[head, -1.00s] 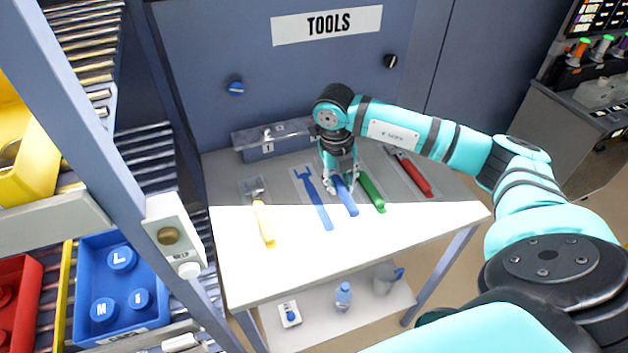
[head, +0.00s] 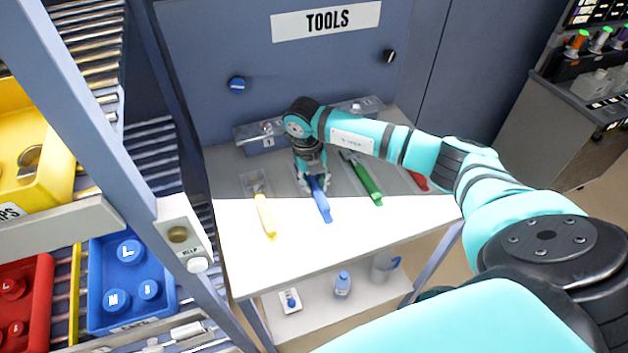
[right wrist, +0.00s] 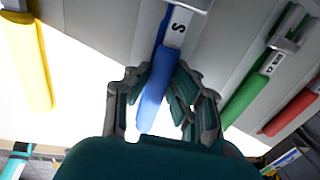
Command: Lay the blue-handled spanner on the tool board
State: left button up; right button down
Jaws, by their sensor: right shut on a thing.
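The blue-handled spanner (head: 322,205) is in the grip of my right gripper (head: 314,187), over the blue outline's place on the tool board (head: 228,180). No separate blue outline shows now. In the right wrist view the blue handle (right wrist: 155,100) lies between the fingers of my right gripper (right wrist: 163,85), with a metal part marked S above it. The spanner's head is hidden by the gripper in the head view. I cannot tell whether it touches the board. My left gripper is not in view.
A yellow-handled tool (head: 265,213) lies left of the spanner, a green-handled one (head: 368,185) right of it, and a red-handled one (head: 417,181) farther right, partly behind my arm. A grey box (head: 255,140) stands behind. Shelves with bins (head: 130,290) are at left.

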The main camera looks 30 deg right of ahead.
jog(key=shift+f+b, duration=0.5)
jog(key=shift+f, duration=0.1)
jog(key=c, duration=1.2)
grip_release()
jog(key=shift+r, duration=0.15)
jog(key=shift+r+p, duration=0.3)
jog(key=shift+p, duration=0.1)
jog(key=shift+r+p, duration=0.5)
jog(key=r+b, duration=0.1)
jog(key=r, duration=0.2)
jog(key=a+r+b, duration=0.1)
jog(key=r, duration=0.3)
jog(key=r+b, duration=0.1)
jog(key=r, duration=0.3)
jog(key=shift+w+a+r, duration=0.15)
jog(key=shift+r, duration=0.05)
